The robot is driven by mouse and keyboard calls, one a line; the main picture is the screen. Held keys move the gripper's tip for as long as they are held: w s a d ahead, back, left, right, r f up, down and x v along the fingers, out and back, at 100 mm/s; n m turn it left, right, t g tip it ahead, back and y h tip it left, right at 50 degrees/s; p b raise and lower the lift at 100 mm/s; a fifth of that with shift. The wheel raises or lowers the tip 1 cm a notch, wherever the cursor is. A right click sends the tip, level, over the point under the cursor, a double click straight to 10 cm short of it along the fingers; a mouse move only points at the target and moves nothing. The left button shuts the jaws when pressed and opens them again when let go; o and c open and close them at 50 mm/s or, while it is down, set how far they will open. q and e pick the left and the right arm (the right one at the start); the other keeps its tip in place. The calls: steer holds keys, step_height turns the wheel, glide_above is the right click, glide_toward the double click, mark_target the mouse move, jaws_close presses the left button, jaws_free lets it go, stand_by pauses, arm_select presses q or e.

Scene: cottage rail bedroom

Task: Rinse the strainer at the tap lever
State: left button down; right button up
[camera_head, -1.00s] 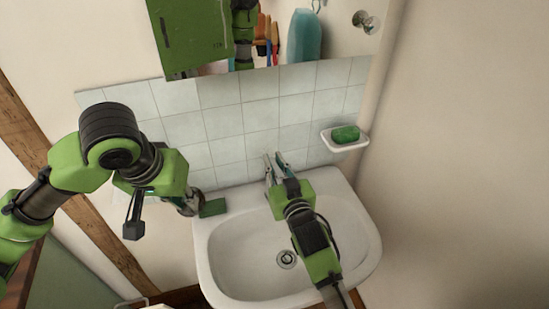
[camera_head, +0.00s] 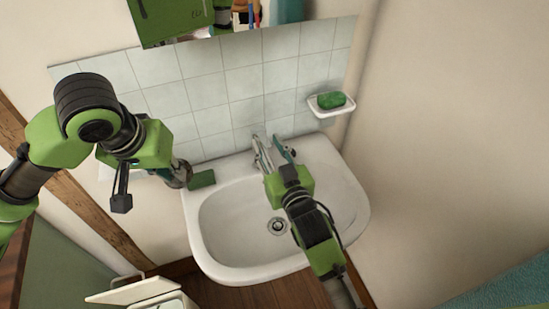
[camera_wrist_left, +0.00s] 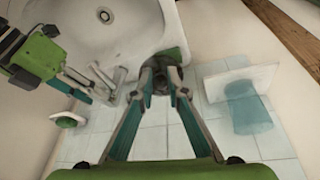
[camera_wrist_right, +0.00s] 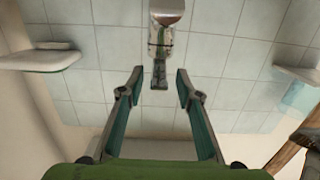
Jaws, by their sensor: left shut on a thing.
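My left gripper (camera_head: 182,174) is at the left back corner of the sink, beside a green sponge-like block. It is shut on a small dark metallic thing (camera_wrist_left: 160,84), probably the strainer; the fingers hide much of it. My right gripper (camera_head: 272,152) is over the back of the sink. Its fingers are apart in the right wrist view (camera_wrist_right: 159,90). The metal tap (camera_wrist_right: 162,38) is straight ahead there, its narrow lower end in line with the gap. I cannot tell whether a finger touches it. The white sink (camera_head: 225,268) has an open drain (camera_head: 277,226).
The green block (camera_head: 201,178) lies on the sink's back left corner. A soap dish (camera_head: 322,112) with green soap (camera_head: 332,99) is on the tiles at right. A shelf with a blue translucent cup (camera_wrist_left: 247,108) is near my left gripper. A white bin (camera_head: 140,292) stands below left.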

steer(key=v, duration=0.6)
steer(key=shift+s+a+r, duration=0.1)
steer(key=shift+s+r, duration=0.05)
steer(key=shift+r, duration=0.05)
